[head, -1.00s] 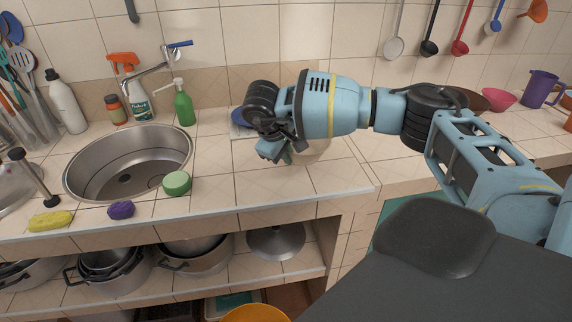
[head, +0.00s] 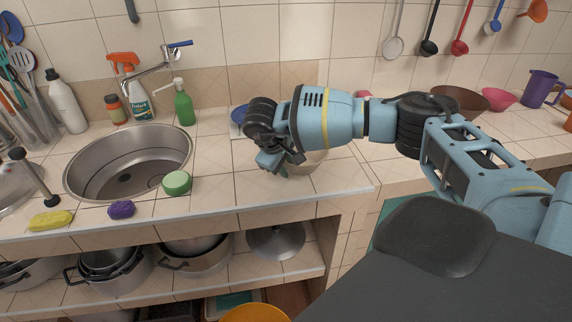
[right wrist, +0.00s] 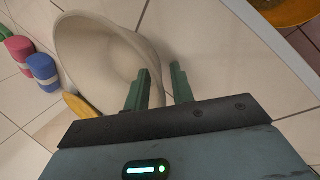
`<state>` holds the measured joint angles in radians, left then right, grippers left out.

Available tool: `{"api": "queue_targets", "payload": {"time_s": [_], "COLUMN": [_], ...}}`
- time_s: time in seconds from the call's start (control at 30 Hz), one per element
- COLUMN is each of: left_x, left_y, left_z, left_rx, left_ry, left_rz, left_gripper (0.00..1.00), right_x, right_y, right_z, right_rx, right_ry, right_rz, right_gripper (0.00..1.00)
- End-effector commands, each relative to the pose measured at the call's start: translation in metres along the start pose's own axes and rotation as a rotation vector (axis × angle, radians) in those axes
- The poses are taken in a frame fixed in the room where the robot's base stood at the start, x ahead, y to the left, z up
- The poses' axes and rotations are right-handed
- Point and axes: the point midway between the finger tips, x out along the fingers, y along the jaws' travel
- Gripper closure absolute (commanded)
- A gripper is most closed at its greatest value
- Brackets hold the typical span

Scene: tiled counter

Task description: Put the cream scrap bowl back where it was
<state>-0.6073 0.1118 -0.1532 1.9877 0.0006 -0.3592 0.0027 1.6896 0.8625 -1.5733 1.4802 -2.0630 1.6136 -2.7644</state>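The cream scrap bowl (right wrist: 95,50) shows large in the right wrist view, its pale inside turned partly toward the camera. In the head view my right gripper (head: 277,165) is low over the counter. My left gripper is not in view.
The sink (head: 130,165) is to the left, with a green sponge (head: 177,183) at its rim. A green soap bottle (head: 184,106) stands behind it. A brown bowl (head: 460,101) and pink bowl (head: 498,98) stand at the right. Counter in front of the gripper is clear.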

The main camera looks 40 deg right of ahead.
Motion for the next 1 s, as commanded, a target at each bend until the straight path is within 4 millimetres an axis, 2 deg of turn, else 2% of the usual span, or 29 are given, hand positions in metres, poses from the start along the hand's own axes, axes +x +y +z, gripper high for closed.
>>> {"api": "queue_targets", "payload": {"time_s": [0.37,0.47,0.8,1.0], "left_x": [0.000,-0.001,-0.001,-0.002], "left_y": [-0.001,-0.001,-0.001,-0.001], "left_z": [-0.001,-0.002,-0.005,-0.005], "left_rx": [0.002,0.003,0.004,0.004], "left_ry": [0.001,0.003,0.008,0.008], "left_rz": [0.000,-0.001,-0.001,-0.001], "left_gripper": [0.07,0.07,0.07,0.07], "right_x": [-0.007,-0.020,-0.087,-0.113], "right_y": [0.002,0.002,0.001,0.001], "right_z": [0.000,-0.001,-0.001,-0.001], "right_rx": [0.000,0.000,-0.001,-0.001], "right_ry": [0.003,0.004,0.005,0.002], "right_rz": [0.000,0.000,0.000,0.000], "right_gripper": [0.76,0.76,0.76,0.76]}}
